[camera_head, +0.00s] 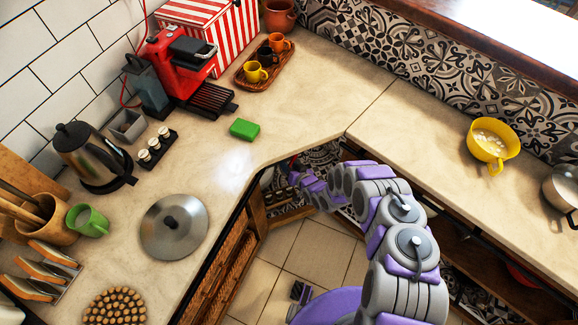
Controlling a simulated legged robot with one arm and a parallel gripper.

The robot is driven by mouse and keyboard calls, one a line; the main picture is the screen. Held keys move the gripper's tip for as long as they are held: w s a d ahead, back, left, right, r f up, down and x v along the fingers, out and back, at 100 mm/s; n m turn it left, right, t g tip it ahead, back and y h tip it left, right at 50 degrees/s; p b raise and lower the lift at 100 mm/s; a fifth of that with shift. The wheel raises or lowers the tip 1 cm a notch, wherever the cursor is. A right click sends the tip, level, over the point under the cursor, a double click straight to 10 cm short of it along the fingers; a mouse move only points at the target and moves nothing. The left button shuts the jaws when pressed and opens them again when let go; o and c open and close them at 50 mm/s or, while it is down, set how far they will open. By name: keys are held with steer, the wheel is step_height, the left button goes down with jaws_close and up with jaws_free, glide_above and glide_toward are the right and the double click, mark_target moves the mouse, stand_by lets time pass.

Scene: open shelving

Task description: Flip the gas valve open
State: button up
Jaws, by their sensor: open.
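My gripper (297,179) is at the far end of my grey and purple arm, low in the corner under the counter edge. It shows very small; its jaws are open, and I see nothing held in them. I cannot make out the gas valve in this view. A tiny reddish spot (293,159) shows just above my gripper under the counter edge, but I cannot tell what it is. The counter overhang hides much of the space around it.
The L-shaped counter (300,105) overhangs the corner. A lower shelf with small bottles (283,197) stands left of my arm. On top are a green sponge (244,129), a pan lid (174,227) and a yellow bowl (492,142). Tiled floor (315,247) is open below.

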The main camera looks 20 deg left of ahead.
steer(key=shift+d, duration=0.2)
steer(key=shift+a, duration=0.25)
steer(key=c, duration=0.6)
jaws_close()
steer(key=shift+d, duration=0.1)
